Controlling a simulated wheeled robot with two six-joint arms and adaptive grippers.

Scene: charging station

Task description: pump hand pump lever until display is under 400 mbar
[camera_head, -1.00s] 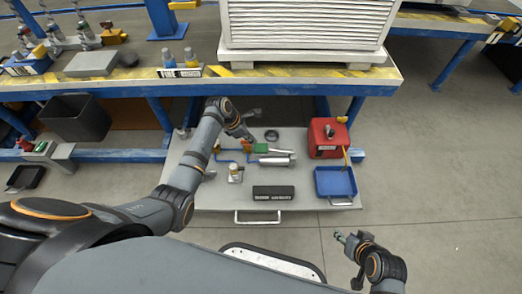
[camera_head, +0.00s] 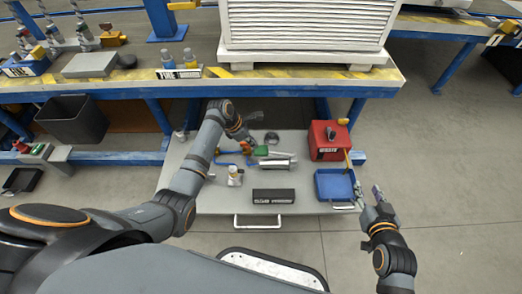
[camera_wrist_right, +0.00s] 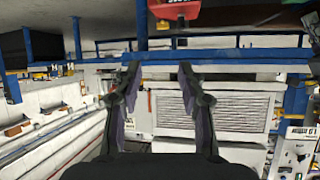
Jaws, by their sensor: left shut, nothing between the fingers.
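The pump fittings lie on the pulled-out grey tray (camera_head: 222,203): a silver cylinder (camera_head: 277,163), a green part (camera_head: 262,151) and a blue hose (camera_head: 228,164). I cannot tell which piece is the lever, and no display reading is legible. My left gripper (camera_head: 249,144) is shut and empty, at the left end of the green part; whether it touches is unclear. My right gripper (camera_head: 369,192) is open and empty in the air by the blue bin's right edge. Its two spread fingers also show in the right wrist view (camera_wrist_right: 157,82).
A red box (camera_head: 328,141) stands at the tray's right rear, with a blue bin (camera_head: 334,186) before it. A dark labelled block (camera_head: 274,196) lies near the front. A small white-topped bottle (camera_head: 234,175) stands left. A bench edge (camera_head: 300,84) overhangs behind. Right floor is clear.

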